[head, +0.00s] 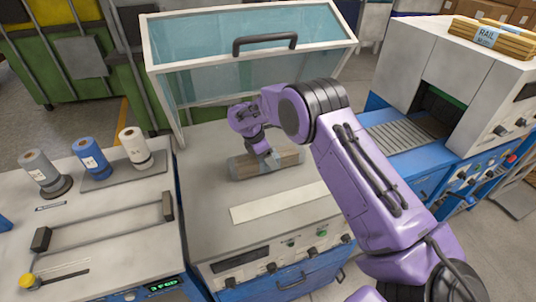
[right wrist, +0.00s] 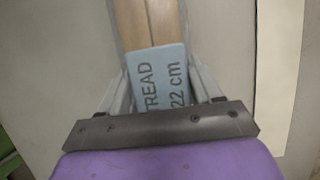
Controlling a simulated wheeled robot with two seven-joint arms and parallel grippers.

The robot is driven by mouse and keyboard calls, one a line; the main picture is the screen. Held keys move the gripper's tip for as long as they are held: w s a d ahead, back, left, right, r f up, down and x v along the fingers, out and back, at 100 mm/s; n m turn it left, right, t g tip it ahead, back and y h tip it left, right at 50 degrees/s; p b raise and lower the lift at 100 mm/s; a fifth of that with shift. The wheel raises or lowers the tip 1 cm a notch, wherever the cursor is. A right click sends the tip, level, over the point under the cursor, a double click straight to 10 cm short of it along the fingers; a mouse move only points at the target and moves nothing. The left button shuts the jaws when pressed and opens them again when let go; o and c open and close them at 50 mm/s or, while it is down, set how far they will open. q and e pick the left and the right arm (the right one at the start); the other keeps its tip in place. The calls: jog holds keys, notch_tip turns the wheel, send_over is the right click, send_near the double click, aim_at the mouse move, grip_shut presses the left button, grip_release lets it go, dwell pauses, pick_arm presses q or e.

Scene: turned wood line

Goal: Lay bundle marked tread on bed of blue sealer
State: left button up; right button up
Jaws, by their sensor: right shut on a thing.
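My right gripper (head: 266,158) is shut on a wooden bundle (head: 289,160) over the grey bed (head: 210,143) of the middle machine, the sealer with a blue lower body and a raised clear hood. In the right wrist view the gripper's fingers (right wrist: 162,100) sit on both sides of the bundle, and its pale blue label (right wrist: 158,88) reads "TREAD 22 cm". The bundle lies roughly level, just behind a long white strip (head: 280,202). I cannot tell whether it touches the bed. My left gripper is out of view.
The clear hood (head: 250,70) with its dark handle stands open behind the bed. A bench at left holds several rolls (head: 88,158). At right, a machine (head: 450,75) with a roller feed carries a bundle labelled "RAIL" (head: 500,40) on top.

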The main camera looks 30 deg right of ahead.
jog(key=o, duration=1.4)
jog(key=shift+w+a, duration=0.1)
jog(key=shift+c, duration=0.2)
jog(key=shift+r, duration=0.1)
jog(key=shift+r, duration=0.1)
jog(key=b+v, duration=0.3)
jog(key=v, duration=0.7)
jog(key=shift+a+r, duration=0.25)
jog(key=shift+r, duration=0.1)
jog(key=shift+a+r, duration=0.15)
jog(key=shift+r, duration=0.3)
